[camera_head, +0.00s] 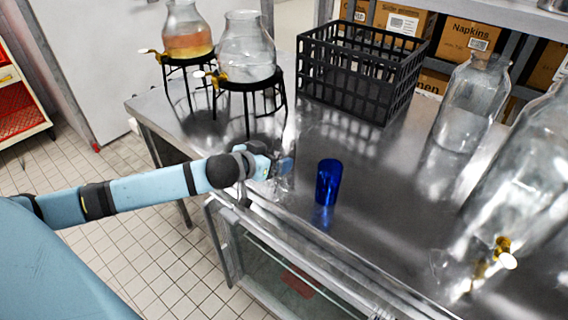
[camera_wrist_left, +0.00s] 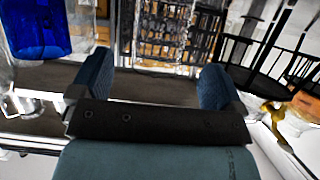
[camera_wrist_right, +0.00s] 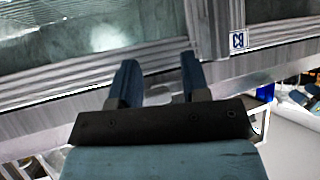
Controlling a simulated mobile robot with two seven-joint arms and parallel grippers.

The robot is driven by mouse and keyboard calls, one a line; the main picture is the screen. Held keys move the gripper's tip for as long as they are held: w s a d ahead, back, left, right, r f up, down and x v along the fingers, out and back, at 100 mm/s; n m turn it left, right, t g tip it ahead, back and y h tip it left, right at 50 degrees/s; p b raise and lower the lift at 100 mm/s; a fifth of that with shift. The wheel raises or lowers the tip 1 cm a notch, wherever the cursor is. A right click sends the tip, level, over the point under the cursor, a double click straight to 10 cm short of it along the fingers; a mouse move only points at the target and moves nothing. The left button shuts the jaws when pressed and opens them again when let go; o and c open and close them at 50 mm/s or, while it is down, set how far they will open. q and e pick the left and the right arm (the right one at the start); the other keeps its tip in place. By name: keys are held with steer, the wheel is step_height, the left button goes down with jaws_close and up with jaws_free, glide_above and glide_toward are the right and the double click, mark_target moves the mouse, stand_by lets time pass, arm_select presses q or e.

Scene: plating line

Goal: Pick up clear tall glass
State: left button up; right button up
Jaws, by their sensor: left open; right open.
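A faint clear glass shape (camera_head: 284,182) shows at the left gripper's tip in the head view, near the table's front edge. It is hard to make out against the shiny steel, and the gripper covers part of it. My left gripper (camera_head: 278,164) is beside it, with its fingers apart in the left wrist view (camera_wrist_left: 155,86). I see nothing clearly held between them. A blue glass (camera_head: 328,182) stands just right of this gripper, and shows at the upper left of the left wrist view (camera_wrist_left: 36,28). My right gripper (camera_wrist_right: 158,80) is open and empty in the right wrist view.
Two glass dispensers (camera_head: 246,52) (camera_head: 187,34) on black stands are at the back left. A black crate (camera_head: 345,82) stands at the back middle. Large clear jars (camera_head: 470,105) (camera_head: 530,165) stand on the right. The steel table (camera_head: 385,185) is bare between the blue glass and jars.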

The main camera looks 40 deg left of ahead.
mark_target(276, 155)
arm_select(q)
steer(key=x, duration=0.5)
steer(key=shift+s+r, duration=0.1)
steer(key=shift+c, duration=0.4)
steer(key=c, duration=1)
